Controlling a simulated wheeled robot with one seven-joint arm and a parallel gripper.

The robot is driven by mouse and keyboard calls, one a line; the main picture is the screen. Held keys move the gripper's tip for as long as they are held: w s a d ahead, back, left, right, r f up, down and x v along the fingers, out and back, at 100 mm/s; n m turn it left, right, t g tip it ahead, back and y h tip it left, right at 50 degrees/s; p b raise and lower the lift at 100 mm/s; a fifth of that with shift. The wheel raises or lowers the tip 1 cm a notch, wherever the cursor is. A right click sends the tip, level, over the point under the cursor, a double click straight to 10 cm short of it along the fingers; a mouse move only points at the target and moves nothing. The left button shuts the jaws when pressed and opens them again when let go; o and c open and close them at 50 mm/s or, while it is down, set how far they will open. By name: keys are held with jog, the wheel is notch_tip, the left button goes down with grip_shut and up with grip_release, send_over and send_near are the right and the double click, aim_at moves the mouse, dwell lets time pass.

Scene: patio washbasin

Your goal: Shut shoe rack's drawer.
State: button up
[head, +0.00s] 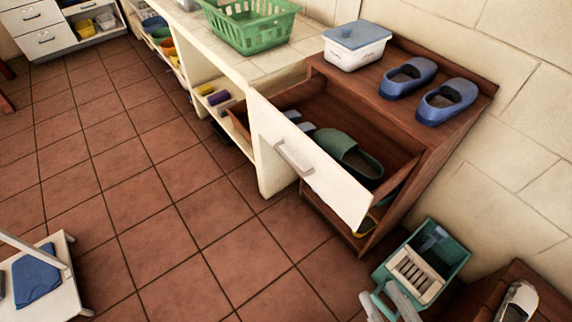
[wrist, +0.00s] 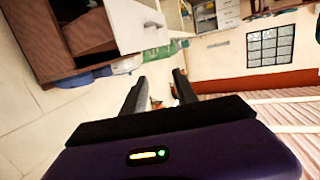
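The shoe rack (head: 398,183) is dark brown wood and stands against the right wall. Its drawer (head: 325,165) is pulled far out and tilts; its cream front panel with a light bar handle (head: 294,157) faces left and down in the head view. A green shoe (head: 348,155) lies in the drawer. In the wrist view the rack (wrist: 40,40) is at upper left with the drawer's white front (wrist: 138,27) beside it. My gripper (wrist: 158,88) has its two dark fingers apart with nothing between them, not touching the drawer.
Blue shoes (head: 408,77) and a white box with a blue lid (head: 355,52) stand on the rack. A teal mop bucket (head: 425,262) is on the floor close to the rack's right. A green basket (head: 248,28) sits on the counter. Tiled floor left of the drawer is clear.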

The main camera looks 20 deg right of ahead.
jog(key=w+f+n, duration=0.1)
jog(key=w+f, duration=0.1)
jog(key=w, duration=0.2)
jog(key=w+a+f+n+t+b, duration=0.1)
jog(key=w+f, duration=0.1)
jog(key=w, duration=0.2)
jog(key=w+a+f+n, duration=0.1)
jog(key=w+f, duration=0.1)
jog(key=w, duration=0.2)
jog(key=shift+a+f+t, duration=0.2)
jog(key=shift+t, duration=0.2)
grip_shut()
jog(key=w+a+f+n+y+b, duration=0.1)
jog(key=w+a+f+n, duration=0.1)
jog(key=w+f+n, duration=0.5)
jog(key=w+a+f+n+b, duration=0.1)
jog(key=w+a+f+n, duration=0.15)
jog(key=w+n, duration=0.85)
jog(key=w+d, duration=0.3)
jog(key=w, duration=0.8)
jog(key=shift+r, duration=0.45)
